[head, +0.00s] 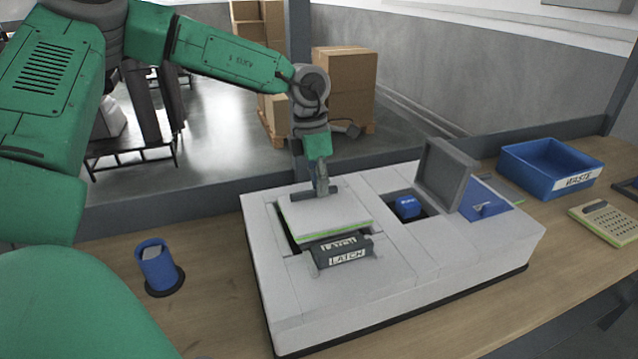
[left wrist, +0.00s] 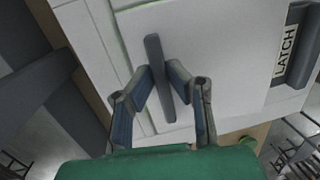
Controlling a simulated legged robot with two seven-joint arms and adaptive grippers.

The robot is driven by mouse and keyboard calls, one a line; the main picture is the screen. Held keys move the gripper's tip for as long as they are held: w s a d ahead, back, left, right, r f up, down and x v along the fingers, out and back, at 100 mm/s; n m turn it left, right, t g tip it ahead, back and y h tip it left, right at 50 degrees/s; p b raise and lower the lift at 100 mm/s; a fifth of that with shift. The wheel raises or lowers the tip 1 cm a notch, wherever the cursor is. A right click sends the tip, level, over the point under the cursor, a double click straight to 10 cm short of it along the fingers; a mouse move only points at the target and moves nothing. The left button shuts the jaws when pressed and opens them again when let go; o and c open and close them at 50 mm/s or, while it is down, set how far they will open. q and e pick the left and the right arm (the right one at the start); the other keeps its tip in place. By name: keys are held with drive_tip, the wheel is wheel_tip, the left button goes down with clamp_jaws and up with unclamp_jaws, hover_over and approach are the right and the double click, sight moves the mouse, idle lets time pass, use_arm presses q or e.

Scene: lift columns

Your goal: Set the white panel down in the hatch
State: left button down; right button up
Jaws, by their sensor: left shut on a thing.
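The white panel (head: 330,218) is over the hatch in the white housing (head: 285,290). Its green-lined front edge shows just behind the latch. A dark gap of the hatch (head: 284,229) shows along its left side. I cannot tell whether the panel touches the hatch's seat. My left gripper (head: 322,191) is shut on the grey bar handle on top of the panel. In the left wrist view the fingers (left wrist: 161,82) pinch the handle (left wrist: 154,60) from both sides, with the panel (left wrist: 215,55) beneath. The dark latch (head: 342,250) lies in front of the panel. My right gripper is not in view.
Right of the panel, a grey lid (head: 444,173) stands open over a compartment with a blue object (head: 408,207). A blue waste bin (head: 550,168) and a keypad device (head: 606,222) are at the right. A blue cup (head: 157,267) stands at the left on the wooden table.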

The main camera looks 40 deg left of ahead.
use_arm(q)
drive_tip(key=shift+a, duration=0.1)
idle(0.3)
drive_tip(key=shift+s+f+p, duration=0.1)
drive_tip(key=shift+s+p, duration=0.05)
drive_tip(key=shift+p, duration=0.35)
drive_tip(key=shift+s+f+p, duration=0.1)
drive_tip(key=shift+f+p, duration=0.2)
drive_tip(key=shift+f, duration=0.05)
idle(1.2)
drive_tip(key=c, duration=1.5)
unclamp_jaws()
drive_tip(key=shift+o, duration=0.2)
